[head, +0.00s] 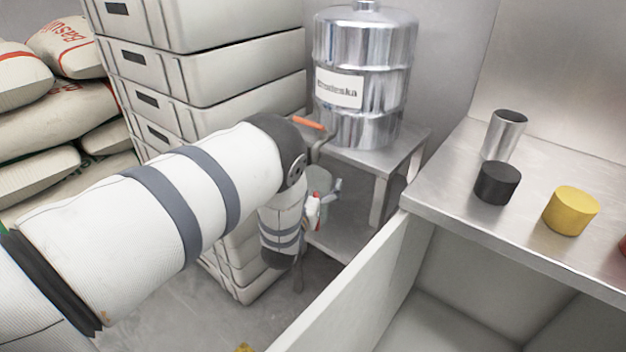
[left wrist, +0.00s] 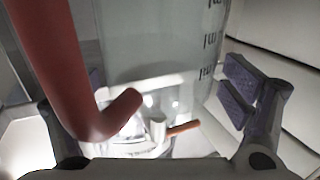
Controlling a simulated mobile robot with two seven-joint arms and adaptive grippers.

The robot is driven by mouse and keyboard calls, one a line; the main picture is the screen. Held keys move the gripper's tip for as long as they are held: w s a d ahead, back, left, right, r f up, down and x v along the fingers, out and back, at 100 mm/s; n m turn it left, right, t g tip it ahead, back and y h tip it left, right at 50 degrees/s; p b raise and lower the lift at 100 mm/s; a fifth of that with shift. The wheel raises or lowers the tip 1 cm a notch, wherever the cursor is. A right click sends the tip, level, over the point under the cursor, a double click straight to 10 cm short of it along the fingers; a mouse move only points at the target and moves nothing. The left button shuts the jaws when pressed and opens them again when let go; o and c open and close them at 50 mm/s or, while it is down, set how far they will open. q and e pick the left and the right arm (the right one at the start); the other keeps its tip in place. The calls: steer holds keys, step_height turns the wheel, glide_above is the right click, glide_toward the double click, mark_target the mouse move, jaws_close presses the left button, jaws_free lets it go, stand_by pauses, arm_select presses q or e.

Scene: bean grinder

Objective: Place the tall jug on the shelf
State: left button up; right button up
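The tall jug (left wrist: 160,45) is clear with dark markings and a red handle (left wrist: 65,70); it fills the middle of the left wrist view. In the head view a small part of the jug (head: 318,180) shows in front of the metal stand, beside my left gripper (head: 325,200), mostly hidden by my arm. In the left wrist view my left gripper (left wrist: 150,125) has its fingers wide apart, with the red handle in front of the left one. I see no finger pressing on the handle. My right gripper is in neither view.
A steel drum (head: 365,60) with an orange-levered tap (head: 307,123) stands on the metal stand (head: 408,148). Stacked white crates (head: 240,75) rise behind my arm. The steel counter (head: 455,185) at right holds a metal cup (head: 503,136), black canister (head: 497,183) and yellow canister (head: 571,211).

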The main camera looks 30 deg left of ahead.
arm_select(q)
steer(key=p+v, duration=0.1)
steer(key=v, duration=1.1)
steer(key=shift+r+p, duration=0.2)
steer(key=shift+p, duration=0.1)
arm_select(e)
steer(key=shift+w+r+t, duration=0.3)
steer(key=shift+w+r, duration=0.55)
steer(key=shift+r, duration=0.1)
arm_select(q)
steer(key=shift+s, duration=0.1)
